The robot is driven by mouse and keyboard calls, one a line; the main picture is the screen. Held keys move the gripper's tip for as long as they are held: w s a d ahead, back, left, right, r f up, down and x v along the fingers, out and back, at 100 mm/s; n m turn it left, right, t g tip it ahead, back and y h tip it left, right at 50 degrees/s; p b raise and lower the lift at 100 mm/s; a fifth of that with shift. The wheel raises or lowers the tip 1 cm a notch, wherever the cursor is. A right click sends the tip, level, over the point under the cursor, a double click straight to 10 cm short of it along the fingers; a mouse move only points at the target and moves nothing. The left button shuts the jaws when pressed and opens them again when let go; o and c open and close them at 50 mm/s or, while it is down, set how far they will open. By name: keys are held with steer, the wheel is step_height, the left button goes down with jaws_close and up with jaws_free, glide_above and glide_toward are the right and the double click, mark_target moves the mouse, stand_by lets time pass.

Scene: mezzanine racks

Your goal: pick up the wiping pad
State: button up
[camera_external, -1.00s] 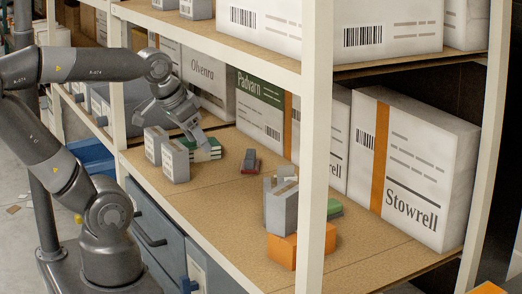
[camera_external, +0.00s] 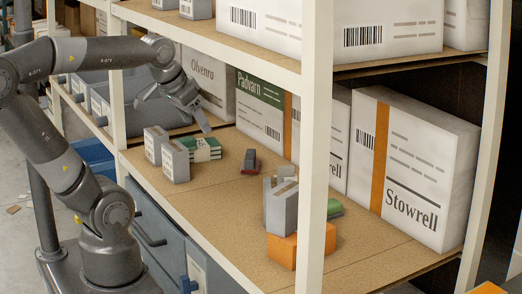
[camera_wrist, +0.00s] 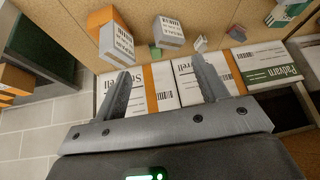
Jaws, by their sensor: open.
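A small dark grey and red piece (camera_external: 250,161) lies on the middle shelf in the external view. It may be the wiping pad, but its kind is not clear. A green piece (camera_external: 333,208) lies farther right, partly hidden by the rack post and grey boxes; it also shows in the wrist view (camera_wrist: 155,51).
Small grey boxes (camera_external: 176,160) stand beside the stack. Another grey box (camera_external: 281,208) and an orange box (camera_external: 300,246) stand near the front post (camera_external: 316,150). Large cartons (camera_external: 412,165) line the back. The upper shelf (camera_external: 230,40) overhangs. The shelf's front middle is clear.

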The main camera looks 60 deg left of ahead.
steer(key=s+a+r+n+g+y, duration=0.15)
steer(key=a+r, duration=0.25)
steer(key=a, duration=1)
steer(key=a+r+n+g+y, duration=0.1)
steer(key=a+r+n+y, duration=0.25)
steer(key=a, duration=1.05)
steer(key=a+f+m+h, duration=0.1)
steer(key=a+f, duration=0.1)
steer(key=a, duration=1.4)
steer(key=w+a+f+m+h, duration=0.1)
steer(key=w+a+f+m, duration=0.15)
steer(key=a+f, duration=0.65)
steer(key=m+t+h, duration=0.2)
steer(key=m+h, duration=0.1)
steer(key=h, duration=0.1)
glide_toward(186, 139)
steer(key=w, duration=0.1)
steer(key=shift+g, duration=0.35)
steer(key=x, duration=0.4)
steer(key=shift+w+a+f, duration=0.15)
steer(key=shift+w+f, duration=0.05)
steer(key=x, duration=0.5)
steer(key=shift+s+f, duration=0.1)
steer(key=shift+f, duration=0.2)
